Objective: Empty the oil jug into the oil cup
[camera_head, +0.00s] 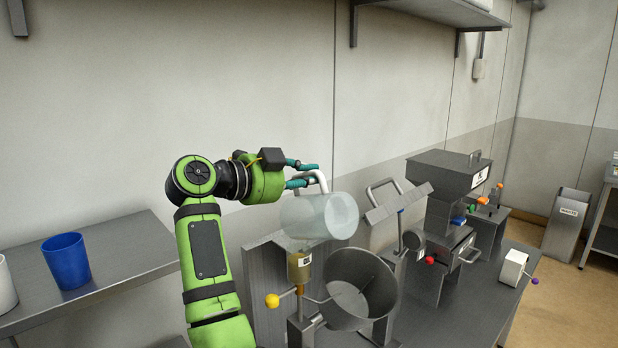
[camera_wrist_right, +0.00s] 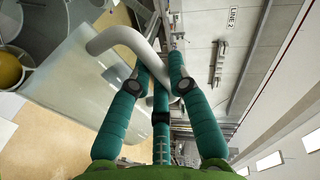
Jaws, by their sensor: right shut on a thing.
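The oil jug (camera_head: 312,217) is a pale, see-through cylinder with a white handle. It is held in the air, tipped onto its side. My right gripper (camera_head: 314,175) is shut on the handle; the wrist view shows the teal fingers (camera_wrist_right: 160,75) around the white handle (camera_wrist_right: 118,38) and the clear jug wall (camera_wrist_right: 85,85) beside it. The oil cup (camera_head: 299,268), with amber contents and a small label, stands below the jug. A yellowish round opening (camera_wrist_right: 10,68) shows at the wrist view's left edge. No liquid stream is visible. My left gripper is not in view.
A large open metal drum (camera_head: 352,305) stands right beside the cup. A yellow-knobbed lever (camera_head: 272,300) is at its left. A grey hopper machine (camera_head: 445,190) is further right. A blue cup (camera_head: 66,262) stands on the left shelf (camera_head: 130,245).

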